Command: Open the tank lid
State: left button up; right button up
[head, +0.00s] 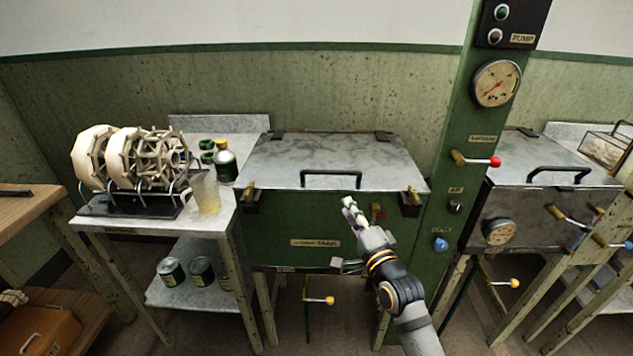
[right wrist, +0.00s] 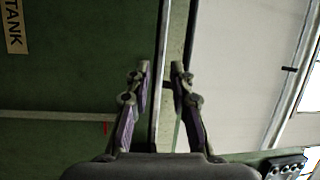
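The tank (head: 290,225) is a green box in the middle of the head view, with a "TANK" label (head: 315,243) on its front. Its grey metal lid (head: 300,155) lies flat and closed, with a dark bar handle (head: 331,177) near the front edge. Clasps sit at the left front corner (head: 251,194) and right front corner (head: 411,196). My right gripper (head: 350,208) is in front of the tank, just below the handle in the picture. In the right wrist view its two fingers (right wrist: 160,72) are apart, with nothing held between them. My left gripper is not in view.
A green control post (head: 465,140) with a gauge and red-knobbed lever stands right of the tank. A second tank (head: 540,185) is beyond it. On the left, a metal table (head: 105,223) holds a reel machine (head: 130,160), a jug (head: 207,193) and cans.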

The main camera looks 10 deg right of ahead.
aim_at(333, 174)
jog(key=shift+t+y, duration=0.4)
jog(key=w+r, duration=0.1)
jog(key=w, duration=0.2)
jog(key=w+a+r, duration=0.1)
jog(key=w+r, duration=0.1)
jog(key=w, duration=0.1)
jog(key=w+a+r, duration=0.1)
jog(key=w+r, duration=0.1)
jog(key=w, duration=0.1)
jog(key=shift+w+a+r+b, duration=0.1)
jog(key=shift+w+r+b, duration=0.15)
jog(key=shift+w+b, duration=0.1)
grip_shut()
